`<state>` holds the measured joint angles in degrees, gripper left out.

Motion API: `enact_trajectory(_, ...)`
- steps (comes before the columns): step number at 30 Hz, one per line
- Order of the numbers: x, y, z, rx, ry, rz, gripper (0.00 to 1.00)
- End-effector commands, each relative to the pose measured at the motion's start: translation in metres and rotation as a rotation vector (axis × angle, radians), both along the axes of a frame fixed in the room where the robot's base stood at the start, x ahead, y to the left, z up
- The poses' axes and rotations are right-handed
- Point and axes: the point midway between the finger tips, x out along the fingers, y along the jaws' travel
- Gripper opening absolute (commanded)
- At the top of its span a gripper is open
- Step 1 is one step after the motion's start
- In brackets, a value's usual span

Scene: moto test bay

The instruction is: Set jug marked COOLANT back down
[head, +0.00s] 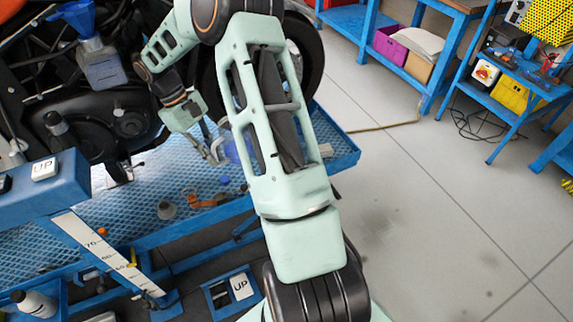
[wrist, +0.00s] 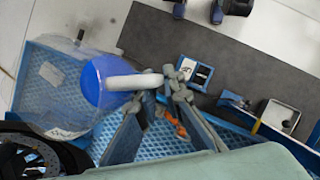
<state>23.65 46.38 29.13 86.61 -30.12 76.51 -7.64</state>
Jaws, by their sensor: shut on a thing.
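A translucent jug (wrist: 55,80) with a large blue part and a white handle (wrist: 135,82) fills the left of the wrist view. Its label cannot be read. My gripper (wrist: 168,84) is shut on the handle, at its end. In the head view my gripper (head: 213,152) is low over the blue mesh platform (head: 340,152) of the motorcycle lift. There only a pale blue part of the jug (head: 230,151) shows, mostly hidden behind my arm. I cannot tell whether the jug's base touches the platform.
A motorcycle (head: 100,120) stands on the platform at the left. A grey cup-like piece (head: 167,209), an orange piece (head: 191,198) and a small blue cap (head: 224,180) lie on the mesh. Blue workbenches (head: 430,75) stand at the back right. The floor at right is clear.

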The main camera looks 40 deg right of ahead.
Motion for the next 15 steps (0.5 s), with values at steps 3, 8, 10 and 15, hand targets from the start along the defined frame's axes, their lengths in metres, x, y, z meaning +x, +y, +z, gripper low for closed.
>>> enact_trajectory(3, 0.010, -0.027, -0.038, -0.003, 0.000, 0.119, 0.00)
enact_trajectory(8, 0.021, -0.064, -0.072, -0.002, -0.001, 0.288, 0.00)
enact_trajectory(10, 0.025, -0.080, -0.087, -0.004, -0.001, 0.362, 0.00)
enact_trajectory(15, 0.033, -0.119, -0.121, -0.004, 0.000, 0.547, 0.00)
